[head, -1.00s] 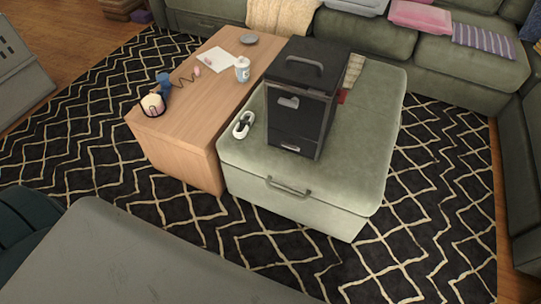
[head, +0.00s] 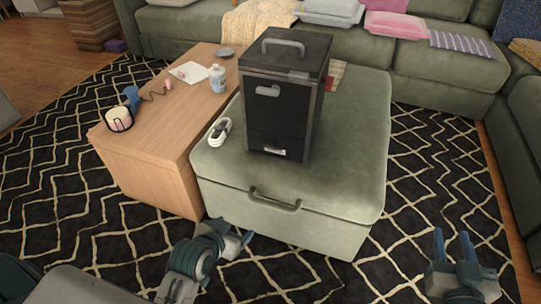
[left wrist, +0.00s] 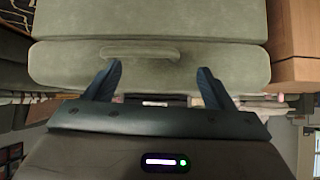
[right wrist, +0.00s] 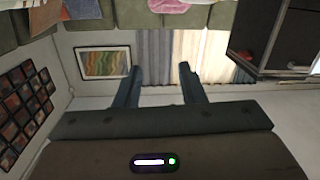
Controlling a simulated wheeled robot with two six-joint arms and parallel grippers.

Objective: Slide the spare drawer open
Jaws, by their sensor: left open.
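The green ottoman (head: 330,215) has a curved handle (head: 274,199) on its front face, and the handle also shows in the left wrist view (left wrist: 140,51). On the ottoman stands a black cabinet (head: 285,110) with an upper front handle and a low front panel (head: 277,146) with a pale label. I cannot tell which front is called the spare drawer. My left gripper (head: 232,231) is open and empty, low in front of the ottoman, apart from the handle. My right gripper (head: 452,238) is open and empty above the rug, right of the ottoman's front.
A wooden table (head: 150,150) adjoins the ottoman's left side, holding a cup, a candle, paper and a bottle (head: 217,78). A white cable coil (head: 220,132) lies beside the cabinet. Green sofas line the back and right. Patterned rug (head: 440,180) is open to the right.

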